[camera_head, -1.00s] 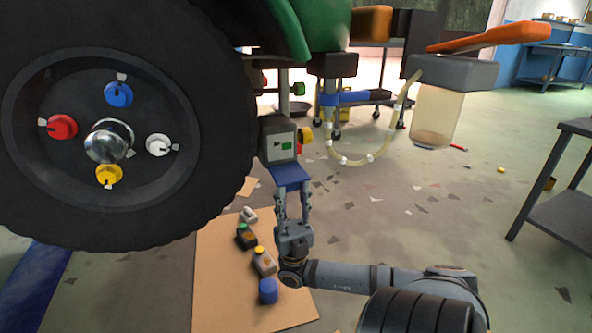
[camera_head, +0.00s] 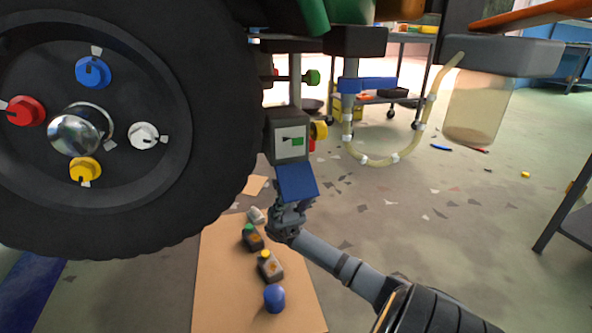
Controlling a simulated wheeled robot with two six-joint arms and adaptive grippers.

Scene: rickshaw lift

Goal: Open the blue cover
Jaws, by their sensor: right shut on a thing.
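The blue cover (camera_head: 297,181) is a flat dark-blue flap at the bottom front of a grey box (camera_head: 290,142) beside the big wheel. It hangs out and slants down from the box's lower edge. The box face shows a light panel with a green spot. My right gripper (camera_head: 294,204) is shut on the cover's lower edge from below, its fingers partly hidden behind the cover. My left gripper is not in view.
The large black wheel (camera_head: 215,130) with coloured knobs fills the left. A clear container (camera_head: 477,108) with a looping hose (camera_head: 380,160) hangs at the right. Below, a cardboard sheet (camera_head: 225,290) holds small bottles and a blue cap (camera_head: 274,298).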

